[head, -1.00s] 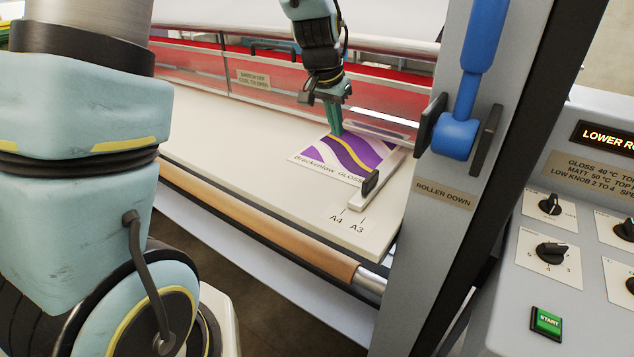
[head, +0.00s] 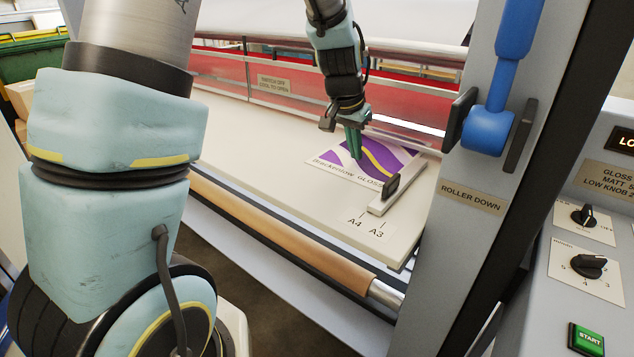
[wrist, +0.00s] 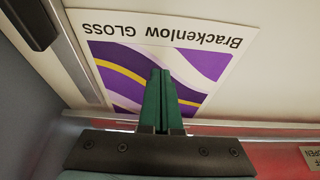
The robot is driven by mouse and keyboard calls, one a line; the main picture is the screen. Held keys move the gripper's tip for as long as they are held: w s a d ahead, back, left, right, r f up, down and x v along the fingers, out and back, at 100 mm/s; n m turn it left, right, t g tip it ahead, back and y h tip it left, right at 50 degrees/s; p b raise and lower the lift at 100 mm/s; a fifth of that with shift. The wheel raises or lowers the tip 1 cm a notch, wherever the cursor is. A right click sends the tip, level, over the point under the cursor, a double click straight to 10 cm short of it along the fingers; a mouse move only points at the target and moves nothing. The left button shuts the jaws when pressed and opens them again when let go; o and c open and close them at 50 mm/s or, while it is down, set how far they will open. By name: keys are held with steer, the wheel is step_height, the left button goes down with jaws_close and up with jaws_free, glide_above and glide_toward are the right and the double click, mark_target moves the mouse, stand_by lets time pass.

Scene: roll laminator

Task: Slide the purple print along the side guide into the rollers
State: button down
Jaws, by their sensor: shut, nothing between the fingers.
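The purple print (head: 401,156), white-bordered with a yellow wave and "Brackenlow GLOSS" lettering, lies flat on the pale feed table (head: 270,165). Its right edge is beside the side guide (head: 408,185), a pale bar with a black knob; I cannot tell if they touch. In the wrist view the print (wrist: 212,63) fills the middle, with the guide (wrist: 78,55) along its left. My gripper (head: 357,156) is shut and empty, its green fingers pointing down over the print's middle. I cannot tell if the tips touch it. The rollers are not clearly visible behind the clear cover.
A grey upright (head: 475,240) with a blue lever (head: 490,130) stands right of the guide. A control panel (head: 590,235) is farther right. The table's left side is clear.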

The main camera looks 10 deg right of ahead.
mark_target(375, 153)
steer(key=shift+f, duration=0.15)
steer(key=shift+f+b, duration=0.5)
steer(key=shift+f, duration=0.05)
steer(key=shift+f, duration=0.1)
stand_by(0.6)
steer(key=shift+w+d+p, duration=0.25)
steer(key=shift+w+d, duration=0.3)
steer(key=shift+d, duration=0.25)
steer(key=shift+w+d+p, duration=0.25)
steer(key=shift+w+d, duration=0.3)
steer(key=shift+d, duration=0.25)
steer(key=shift+w+d+p, duration=0.25)
steer(key=shift+w+d, duration=0.25)
steer(key=shift+d, duration=0.2)
steer(key=shift+w+d+p, duration=0.2)
steer(key=shift+w+d, duration=0.25)
steer(key=shift+d, duration=0.25)
steer(key=shift+d, duration=0.2)
